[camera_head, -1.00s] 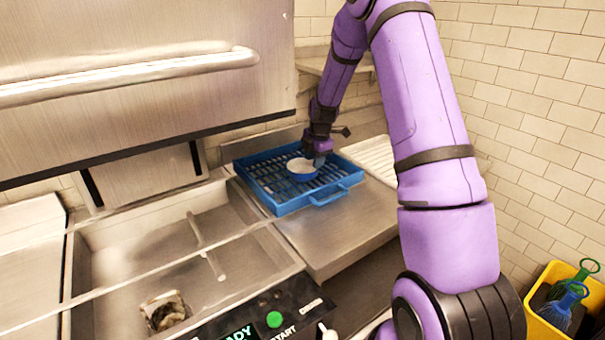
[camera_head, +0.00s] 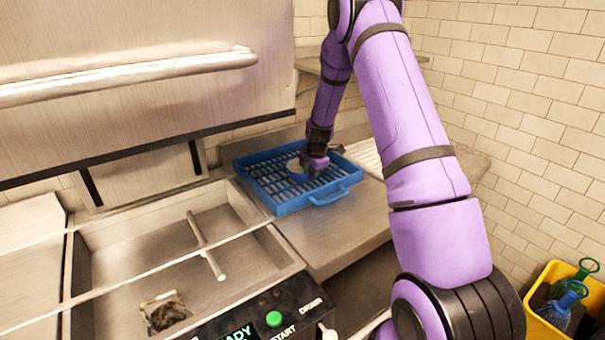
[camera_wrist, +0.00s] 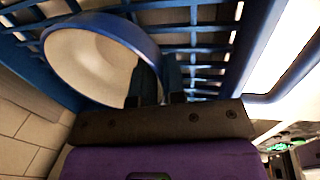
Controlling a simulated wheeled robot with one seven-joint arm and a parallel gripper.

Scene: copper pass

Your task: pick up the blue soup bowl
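The blue soup bowl (camera_head: 296,168), blue outside with a pale inside, is at the blue rack, partly hidden by my gripper (camera_head: 308,163). In the wrist view the bowl (camera_wrist: 95,62) fills the upper left, its pale inside turned toward the camera. My gripper's fingers (camera_wrist: 158,82) are at the bowl's near right rim, one seeming inside and one outside. They look shut on the rim, though the fingertips are dark and partly hidden. I cannot tell whether the bowl is clear of the rack.
The blue slatted rack (camera_head: 328,198) stands on the steel counter (camera_head: 340,235). A steel sink basin (camera_head: 150,245) is to its left, under a raised steel hood (camera_head: 130,60). A tiled wall (camera_head: 530,110) is on the right, with a yellow bin (camera_head: 545,325) below.

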